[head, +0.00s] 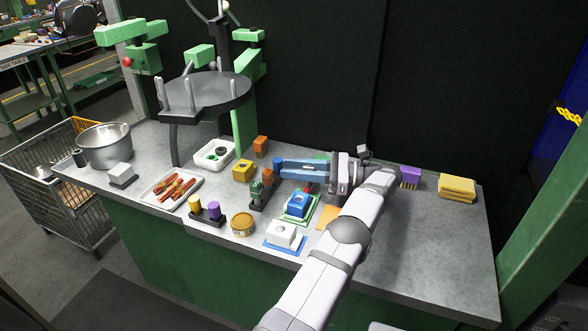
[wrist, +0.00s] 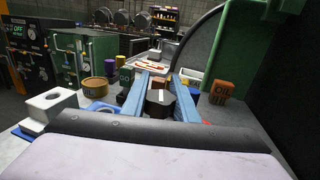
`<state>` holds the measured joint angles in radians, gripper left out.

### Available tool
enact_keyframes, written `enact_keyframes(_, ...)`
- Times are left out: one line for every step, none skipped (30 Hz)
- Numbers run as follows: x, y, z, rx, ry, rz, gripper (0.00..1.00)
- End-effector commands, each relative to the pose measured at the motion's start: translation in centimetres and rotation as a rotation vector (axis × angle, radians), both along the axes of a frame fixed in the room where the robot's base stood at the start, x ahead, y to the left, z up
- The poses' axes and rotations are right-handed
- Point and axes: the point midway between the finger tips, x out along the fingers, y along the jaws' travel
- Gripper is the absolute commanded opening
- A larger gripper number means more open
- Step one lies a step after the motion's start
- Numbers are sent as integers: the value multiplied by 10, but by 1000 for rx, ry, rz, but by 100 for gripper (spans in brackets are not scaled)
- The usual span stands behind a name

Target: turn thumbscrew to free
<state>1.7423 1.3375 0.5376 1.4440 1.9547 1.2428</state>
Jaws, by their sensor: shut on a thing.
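My gripper (head: 281,166) points left low over the bench, with long blue fingers. In the wrist view the gripper (wrist: 164,73) has a finger on each side of a dark faceted block (wrist: 160,108). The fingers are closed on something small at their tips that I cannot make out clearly. A short blue cylinder (head: 278,162) shows right at the fingertips in the head view. I cannot tell for sure which part is the thumbscrew. The round dark plate of the green-framed hanger stand (head: 205,92) is at the back left, with upright grey pegs.
A dark holder with green pieces (head: 260,194), a yellow block (head: 243,170) and an orange block (head: 260,146) stand near the fingertips. Blue (head: 298,205) and white (head: 281,233) blocks sit in front. A sausage tray (head: 171,190) and metal pot (head: 105,146) are left. The right front bench is clear.

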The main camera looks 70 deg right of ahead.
Motion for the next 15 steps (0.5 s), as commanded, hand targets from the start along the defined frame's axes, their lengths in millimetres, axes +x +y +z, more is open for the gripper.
enact_keyframes(0, -1, 3, -7, -2, -4, 4)
enact_keyframes(0, -1, 3, -7, -2, -4, 31)
enact_keyframes(0, -1, 3, -7, -2, -4, 34)
enact_keyframes(0, -1, 3, -6, -1, -4, 34)
enact_keyframes(0, -1, 2, -6, -1, -3, 34)
enact_keyframes(0, -1, 2, -5, -1, -3, 34)
enact_keyframes(0, -1, 2, -5, -1, -2, 34)
enact_keyframes(0, -1, 2, -4, -1, -2, 34)
enact_keyframes(0, 0, 1, -4, -1, -2, 34)
enact_keyframes(0, 0, 1, -3, -1, -2, 34)
enact_keyframes(0, 0, 1, -3, -1, -1, 34)
enact_keyframes(0, 0, 2, -3, -1, -1, 34)
enact_keyframes(0, 0, 2, -3, -1, -1, 34)
enact_keyframes(0, 0, 3, -3, 0, -1, 34)
enact_keyframes(0, 0, 6, -4, 0, -1, 34)
